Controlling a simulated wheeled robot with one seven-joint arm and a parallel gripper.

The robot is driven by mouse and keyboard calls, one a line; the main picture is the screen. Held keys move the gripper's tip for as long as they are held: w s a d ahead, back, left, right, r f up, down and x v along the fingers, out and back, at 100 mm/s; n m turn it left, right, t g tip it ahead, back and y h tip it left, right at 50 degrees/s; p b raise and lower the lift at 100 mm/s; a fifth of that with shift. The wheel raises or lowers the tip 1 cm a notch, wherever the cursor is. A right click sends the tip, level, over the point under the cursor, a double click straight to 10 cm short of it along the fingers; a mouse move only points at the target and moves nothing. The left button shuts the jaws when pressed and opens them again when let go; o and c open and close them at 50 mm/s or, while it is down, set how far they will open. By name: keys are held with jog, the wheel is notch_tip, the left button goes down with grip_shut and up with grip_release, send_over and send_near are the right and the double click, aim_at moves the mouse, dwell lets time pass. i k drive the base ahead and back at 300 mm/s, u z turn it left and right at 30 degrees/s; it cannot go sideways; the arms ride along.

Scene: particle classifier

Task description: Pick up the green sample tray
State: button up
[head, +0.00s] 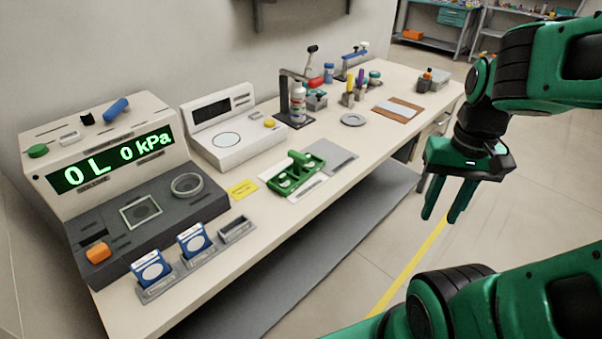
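The green sample tray (318,171) lies on the white bench in the head view, near the bench's front edge. It has a raised green handle and holds pale round pieces. It rests on or beside a white sheet, left of a grey pad. My gripper (446,219) hangs in the air at the right, in front of the bench and above the floor. Its two green fingers point down and are apart, with nothing between them. It is well to the right of the tray and not touching it.
A classifier machine (121,152) with a lit "0 L 0 kPa" display stands at the left. A holder (196,258) with blue cards sits at the front edge. A white device (228,137) stands behind the tray. Tools and bottles fill the back. A grey shelf (290,260) lies below.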

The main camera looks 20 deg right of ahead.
aim_at(296, 172)
jog(key=z, duration=2.05)
jog(key=k, duration=0.85)
jog(key=u, duration=1.15)
jog(key=i, duration=0.5)
